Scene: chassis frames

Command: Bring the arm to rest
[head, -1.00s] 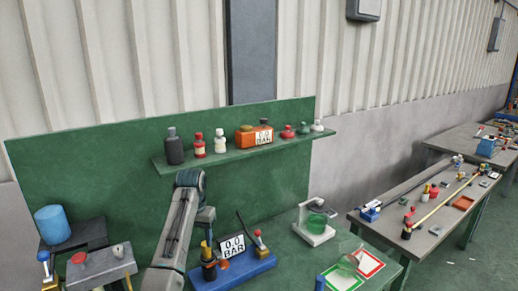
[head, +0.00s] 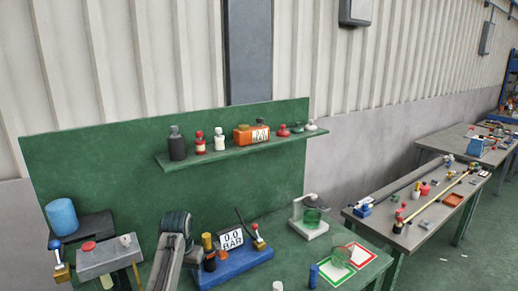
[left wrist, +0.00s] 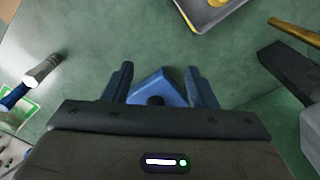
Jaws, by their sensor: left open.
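My left arm (head: 172,250) rises from the bottom edge in the head view, its upper end in front of the green back panel. Nothing is visibly gripped. The fingertips are not clear in the head view. My right gripper is not in view.
A shelf (head: 215,155) with several bottles is fixed to the panel (head: 90,165). A grey stand (head: 110,258) and blue cylinder (head: 61,216) are at left. Another bench (head: 385,222) stands at right.

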